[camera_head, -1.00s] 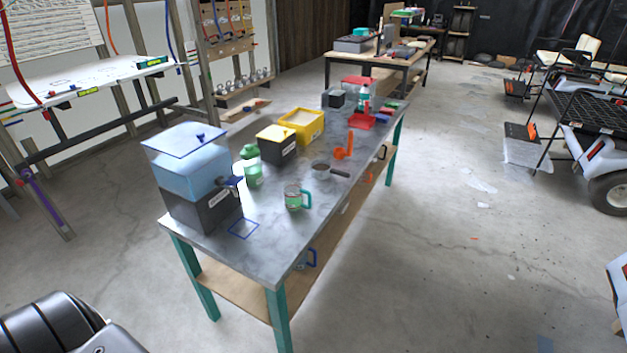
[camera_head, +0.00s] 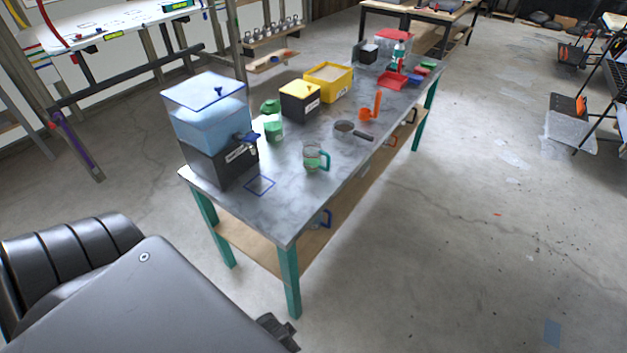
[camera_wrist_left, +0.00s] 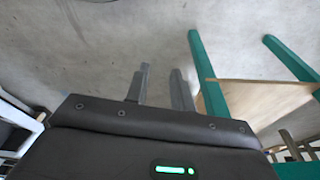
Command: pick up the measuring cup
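The measuring cup (camera_head: 312,158) is a clear cup with reddish markings and a teal handle on its right side. It stands upright on the grey tabletop (camera_head: 285,205) near the front edge, in the head view. My left arm comes in from the lower left, and part of my left gripper shows low in front of the table, well below and apart from the cup. In the left wrist view the two fingers of my left gripper (camera_wrist_left: 160,78) are apart with nothing between them. The cup is not in the left wrist view. My right gripper is not in view.
A dispenser box with a blue upper part (camera_head: 207,125) stands left of the cup. A green-lidded jar (camera_head: 273,128), a black-and-yellow box (camera_head: 299,102), a dark-handled pan (camera_head: 345,128) and an orange scoop (camera_head: 370,113) stand farther back. Teal table legs (camera_head: 288,285) and a lower wooden shelf (camera_head: 250,247) are below.

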